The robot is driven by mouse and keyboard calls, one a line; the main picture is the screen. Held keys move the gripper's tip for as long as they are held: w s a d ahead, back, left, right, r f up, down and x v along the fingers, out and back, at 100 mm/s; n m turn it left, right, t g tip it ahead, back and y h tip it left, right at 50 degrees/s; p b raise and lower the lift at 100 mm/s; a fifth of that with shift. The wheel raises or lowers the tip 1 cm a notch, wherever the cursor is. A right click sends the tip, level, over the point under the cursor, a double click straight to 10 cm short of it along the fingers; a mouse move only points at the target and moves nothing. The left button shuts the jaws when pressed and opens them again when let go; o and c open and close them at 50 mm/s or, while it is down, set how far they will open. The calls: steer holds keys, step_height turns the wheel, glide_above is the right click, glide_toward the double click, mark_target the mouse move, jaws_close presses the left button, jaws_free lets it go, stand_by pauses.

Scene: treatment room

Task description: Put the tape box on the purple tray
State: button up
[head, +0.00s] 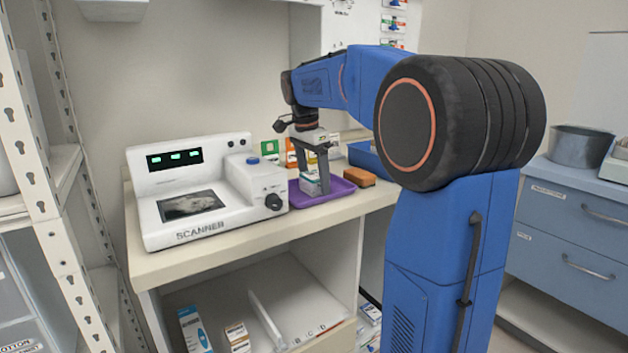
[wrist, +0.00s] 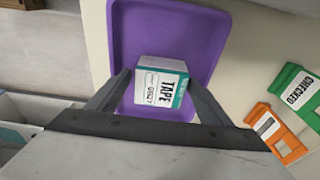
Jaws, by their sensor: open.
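The tape box (wrist: 160,84), white and teal with "TAPE" printed on it, is on the purple tray (wrist: 130,30) in the wrist view. In the head view the tape box (head: 311,184) shows low between my fingers, over the purple tray (head: 335,186) on the counter. My gripper (wrist: 160,88) is open, with one finger on each side of the box; it points down over the tray in the head view (head: 316,186). I cannot tell whether a finger touches the box.
A white scanner (head: 200,190) stands left of the tray. An orange-brown block (head: 359,177) lies at the tray's right. A green "CHECKED" holder (wrist: 297,92) and an orange one (wrist: 274,131) stand near the tray. A shelf with boxes (head: 237,336) is below.

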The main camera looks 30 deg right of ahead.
mark_target(309, 176)
step_height(309, 176, up, 12)
steer(key=a, duration=0.1)
steer(key=shift+a+f, duration=0.15)
steer(key=shift+a, duration=0.25)
stand_by(0.4)
